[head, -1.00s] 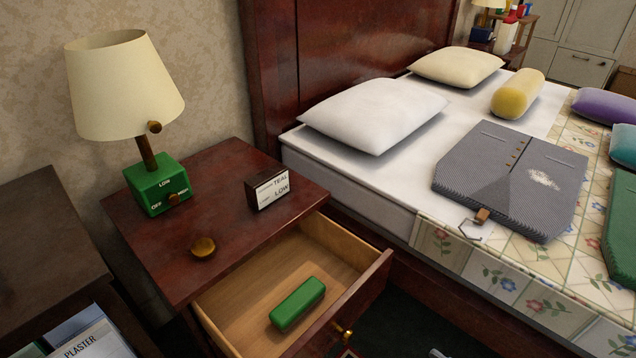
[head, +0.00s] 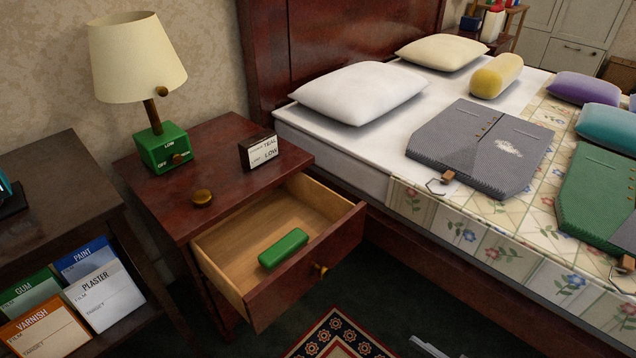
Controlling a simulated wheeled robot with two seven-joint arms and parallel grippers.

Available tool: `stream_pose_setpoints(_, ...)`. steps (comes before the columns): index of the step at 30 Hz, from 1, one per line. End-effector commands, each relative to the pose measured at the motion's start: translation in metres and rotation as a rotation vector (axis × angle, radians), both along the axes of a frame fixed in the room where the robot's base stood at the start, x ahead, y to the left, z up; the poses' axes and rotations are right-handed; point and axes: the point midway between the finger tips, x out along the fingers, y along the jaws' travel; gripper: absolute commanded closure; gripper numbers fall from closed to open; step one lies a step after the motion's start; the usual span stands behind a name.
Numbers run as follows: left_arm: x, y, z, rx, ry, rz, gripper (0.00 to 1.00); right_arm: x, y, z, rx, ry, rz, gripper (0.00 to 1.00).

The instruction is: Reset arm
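Neither of my grippers can be made out in the head view. A grey metallic piece (head: 430,347) shows at the bottom edge, too little of it to identify. The nightstand (head: 225,150) stands left of the bed with its drawer (head: 305,262) pulled open. A green rounded case (head: 283,249) lies in the drawer.
The bed holds pillows (head: 358,92), a grey folded garment (head: 480,150) and a green one (head: 598,195). A dark shelf (head: 60,200) with labelled cards (head: 98,295) stands at left. The open drawer juts out over the floor, above a patterned rug (head: 335,335).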

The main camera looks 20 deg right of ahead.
Motion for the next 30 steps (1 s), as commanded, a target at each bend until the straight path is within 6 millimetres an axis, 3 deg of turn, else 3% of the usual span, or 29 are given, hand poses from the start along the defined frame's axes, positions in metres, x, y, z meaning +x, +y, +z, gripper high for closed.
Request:
stream_pose_setpoints(8,0.001,0.000,0.001,0.000,-0.003,0.000,0.64,0.030,0.022,-0.007,-0.085,0.175,-0.066,0.48)
stream_pose_setpoints(14,-0.002,0.000,-0.001,0.000,0.005,0.000,0.64,0.048,0.038,-0.002,-0.184,0.411,-0.138,0.48)
stream_pose_setpoints(21,-0.004,0.000,-0.002,0.001,0.009,0.000,0.64,0.038,0.041,0.018,-0.279,0.699,-0.206,0.48)
stream_pose_setpoints(30,-0.004,0.000,-0.002,0.001,0.010,0.000,0.64,0.014,0.040,0.040,-0.325,0.907,-0.239,0.48)
